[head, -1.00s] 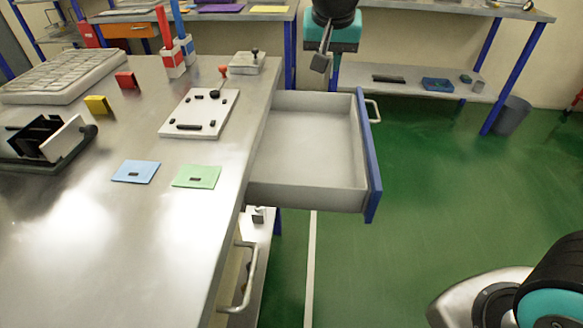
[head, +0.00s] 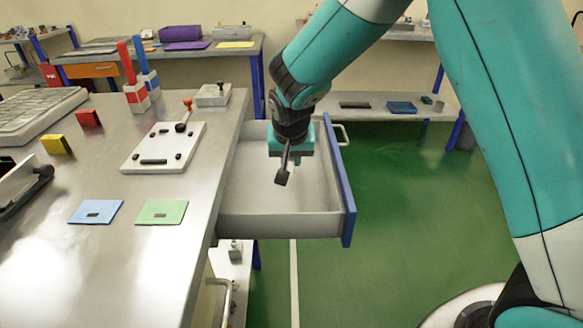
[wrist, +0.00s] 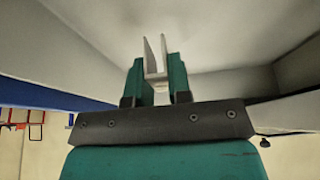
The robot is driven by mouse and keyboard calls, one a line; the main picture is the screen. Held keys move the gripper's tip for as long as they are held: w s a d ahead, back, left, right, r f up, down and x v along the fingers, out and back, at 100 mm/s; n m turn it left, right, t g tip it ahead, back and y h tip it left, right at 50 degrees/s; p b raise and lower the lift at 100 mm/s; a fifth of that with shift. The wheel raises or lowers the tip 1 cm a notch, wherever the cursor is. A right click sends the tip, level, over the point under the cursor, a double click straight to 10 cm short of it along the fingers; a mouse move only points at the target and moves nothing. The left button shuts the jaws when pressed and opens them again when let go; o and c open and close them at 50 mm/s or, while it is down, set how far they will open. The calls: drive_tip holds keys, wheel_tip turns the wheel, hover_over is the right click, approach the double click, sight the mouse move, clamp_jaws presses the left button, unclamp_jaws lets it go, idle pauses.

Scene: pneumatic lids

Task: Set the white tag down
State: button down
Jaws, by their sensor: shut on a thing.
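The white tag (wrist: 155,66) shows in the wrist view as a small pale forked piece between the two teal fingers of my gripper (wrist: 157,72). My gripper is shut on it. In the head view my gripper (head: 293,165) points down over the open drawer (head: 265,226), and the tag is too small and hidden to make out clearly. The wrist view shows pale drawer walls close around the fingers. I cannot tell whether the tag touches the drawer floor.
The drawer's blue front (head: 346,195) stands to the right. On the steel bench (head: 120,270) at left are a white plate with black parts (head: 165,147), a blue card (head: 96,212) and a green card (head: 161,212). Green floor (head: 390,190) lies beyond the drawer.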

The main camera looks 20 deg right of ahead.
sight(291, 175)
drive_tip(key=shift+f, duration=1.45)
drive_tip(key=shift+f, duration=0.15)
drive_tip(key=c, duration=1.1)
unclamp_jaws()
drive_tip(key=shift+o, duration=0.2)
drive_tip(key=v, duration=1.2)
drive_tip(key=s+a+r+n+g+y, duration=0.1)
drive_tip(key=s+n, duration=0.4)
drive_tip(key=s, duration=0.8)
drive_tip(key=s+a+r+n+g+y, duration=0.1)
drive_tip(key=s+r+n+g+y, duration=0.2)
drive_tip(key=s, duration=1)
wheel_tip(291, 175, up, 2)
drive_tip(key=n+y, duration=0.1)
drive_tip(key=n, duration=0.1)
drive_tip(key=shift+s+a+n+y+p, duration=0.25)
drive_tip(key=shift+a+n+y+p, duration=0.05)
drive_tip(key=shift+a+n+p, duration=0.1)
